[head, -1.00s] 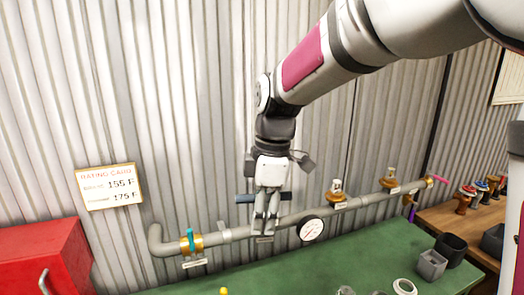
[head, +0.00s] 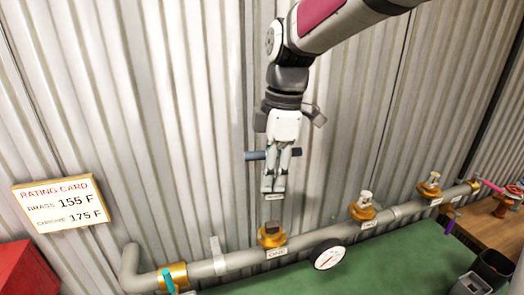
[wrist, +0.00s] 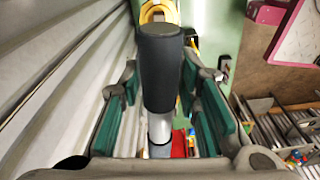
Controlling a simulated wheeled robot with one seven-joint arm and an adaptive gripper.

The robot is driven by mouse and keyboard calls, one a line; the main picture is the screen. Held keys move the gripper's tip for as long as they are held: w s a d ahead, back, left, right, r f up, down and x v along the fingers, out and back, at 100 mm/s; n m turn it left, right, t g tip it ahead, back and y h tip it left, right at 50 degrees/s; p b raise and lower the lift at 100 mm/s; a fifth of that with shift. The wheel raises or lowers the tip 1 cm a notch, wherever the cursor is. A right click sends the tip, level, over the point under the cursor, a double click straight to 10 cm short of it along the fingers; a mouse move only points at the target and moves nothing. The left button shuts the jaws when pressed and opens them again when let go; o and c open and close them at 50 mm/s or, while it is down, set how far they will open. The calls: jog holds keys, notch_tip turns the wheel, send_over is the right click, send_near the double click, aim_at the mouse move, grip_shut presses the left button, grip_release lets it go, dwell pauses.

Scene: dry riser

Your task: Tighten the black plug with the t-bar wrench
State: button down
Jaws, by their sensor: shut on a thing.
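My gripper (head: 273,186) is shut on the t-bar wrench, with its fingers pointing down. The wrench's dark crossbar (head: 256,155) sticks out to the left of the fingers. In the wrist view the dark grip (wrist: 160,65) and silver bar (wrist: 160,130) of the wrench lie between the teal finger pads. The black plug (head: 270,229) sits in the brass outlet labelled ONE (head: 272,241) on the grey pipe. My fingertips are above the plug in the picture, with a visible gap. The wrench's lower end is mostly hidden by the fingers.
The grey pipe (head: 320,236) runs along the corrugated wall, with a round gauge (head: 329,257) and two more brass outlets (head: 362,208) to the right. A teal-handled valve (head: 169,279) is at the left. A rating card (head: 60,204) hangs on the wall. The green bench (head: 400,266) is below.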

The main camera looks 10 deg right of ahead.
jog(key=shift+w+d, duration=0.1)
dwell(0.3)
jog(key=b, duration=0.1)
send_over(269, 223)
jog(key=shift+d+f, duration=0.15)
jog(key=shift+f, duration=2.6)
jog(key=shift+f+b, duration=0.8)
jog(key=shift+f, duration=1.9)
jog(key=m+p, duration=0.2)
jog(key=m, duration=0.1)
jog(key=shift+s+r, duration=0.15)
jog(key=shift+s, duration=0.15)
jog(key=shift+w+m+t+p, duration=0.2)
jog(key=shift+m+t+p, duration=0.15)
jog(key=shift+m, duration=1.05)
